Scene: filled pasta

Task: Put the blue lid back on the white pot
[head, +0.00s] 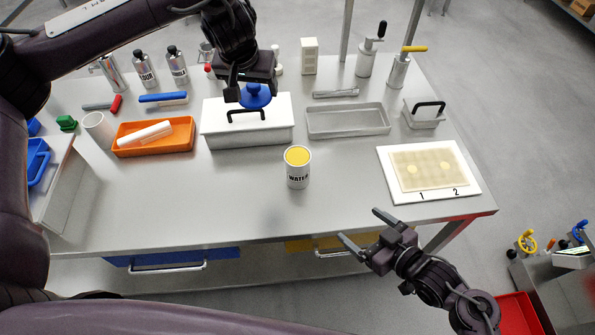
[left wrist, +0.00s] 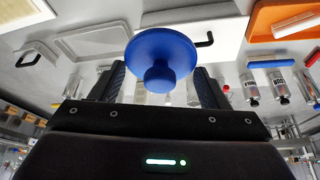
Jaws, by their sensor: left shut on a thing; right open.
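My left gripper (head: 254,86) is shut on the blue lid (head: 257,97) by its knob, in the air above the steel box with a white top. In the left wrist view the round blue lid (left wrist: 160,48) shows with its knob between my fingers. A plain white cylinder (head: 98,127) stands at the left. My right gripper (head: 360,227) is open and empty off the table's front edge.
The steel box (head: 248,138) has a black handle on top. An orange tray (head: 124,148) holds a white roll. A steel tray (head: 347,121) and a white board (head: 472,192) with a pasta sheet lie right. The table's front left is clear.

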